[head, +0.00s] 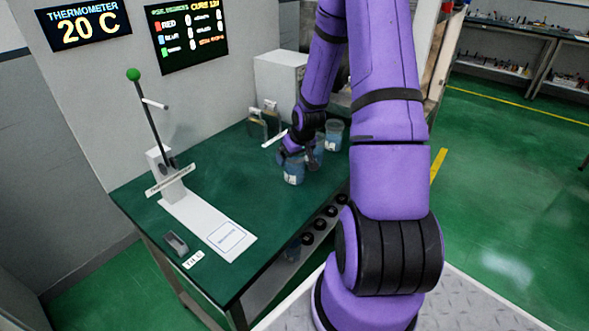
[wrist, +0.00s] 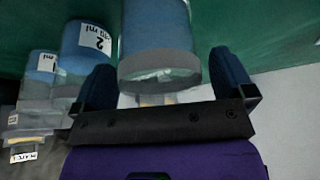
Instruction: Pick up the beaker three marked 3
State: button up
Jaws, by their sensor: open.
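My gripper (head: 291,154) is at the nearest of the three beakers on the green table. In the wrist view my gripper (wrist: 163,78) is open, with one dark blue finger on each side of a blue-filled clear beaker (wrist: 157,35). That nearest beaker (head: 293,175) stands upright in the head view; its label is too small to read. Of the others, the one marked 2 (wrist: 86,48) and the one marked 1 (wrist: 42,72) show in the wrist view, left of the fingers. Whether the fingers touch the beaker I cannot tell.
The other beakers (head: 334,136) stand close behind, partly hidden by my gripper. A white lever stand (head: 160,170) with a white base plate is on the table's left. A white microwave-like box (head: 280,78) stands at the back. The table (head: 255,205) is bare between plate and beaker.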

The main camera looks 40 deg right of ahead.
jog(key=shift+x, duration=0.85)
jog(key=c, duration=1.2)
jog(key=shift+w+r, duration=0.1)
jog(key=shift+r, duration=0.05)
